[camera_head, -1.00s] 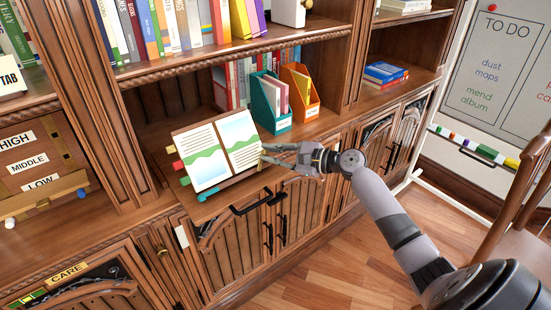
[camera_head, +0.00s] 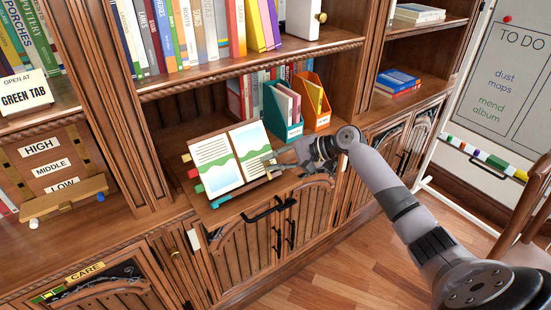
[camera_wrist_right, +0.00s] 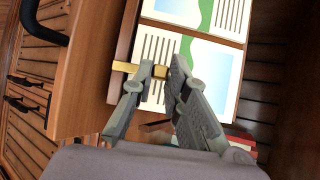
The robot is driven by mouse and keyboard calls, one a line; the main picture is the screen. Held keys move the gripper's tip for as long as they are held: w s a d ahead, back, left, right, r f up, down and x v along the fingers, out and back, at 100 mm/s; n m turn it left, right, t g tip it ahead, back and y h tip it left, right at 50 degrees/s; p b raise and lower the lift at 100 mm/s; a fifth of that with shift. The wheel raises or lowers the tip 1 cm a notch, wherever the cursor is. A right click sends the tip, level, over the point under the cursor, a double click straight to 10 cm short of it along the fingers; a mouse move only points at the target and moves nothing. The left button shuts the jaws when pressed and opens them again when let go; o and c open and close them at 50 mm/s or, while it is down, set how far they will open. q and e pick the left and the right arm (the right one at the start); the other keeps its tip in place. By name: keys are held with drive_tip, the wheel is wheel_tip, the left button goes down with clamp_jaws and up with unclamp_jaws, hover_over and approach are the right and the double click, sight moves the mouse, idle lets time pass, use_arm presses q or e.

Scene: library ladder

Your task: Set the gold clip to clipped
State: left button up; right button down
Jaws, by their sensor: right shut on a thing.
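An open book (camera_head: 213,166) with text and green-and-blue pictures rests tilted on a wooden stand on the cabinet ledge. It also shows in the wrist view (camera_wrist_right: 205,52). In the head view the fingers mostly hide the clip. My left gripper is not in view.
A teal file box (camera_head: 283,110) and an orange one (camera_head: 315,103) stand just behind my right gripper. Black handles (camera_head: 268,211) stick out from the cabinet front below. A chair (camera_head: 528,210) is at the right. The floor (camera_head: 345,245) between is clear.

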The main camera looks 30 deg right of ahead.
idle(0.5)
drive_tip(key=c, duration=1.6)
unclamp_jaws()
drive_tip(key=shift+a, duration=0.1)
drive_tip(key=shift+o, duration=0.2)
drive_tip(key=v, duration=1.2)
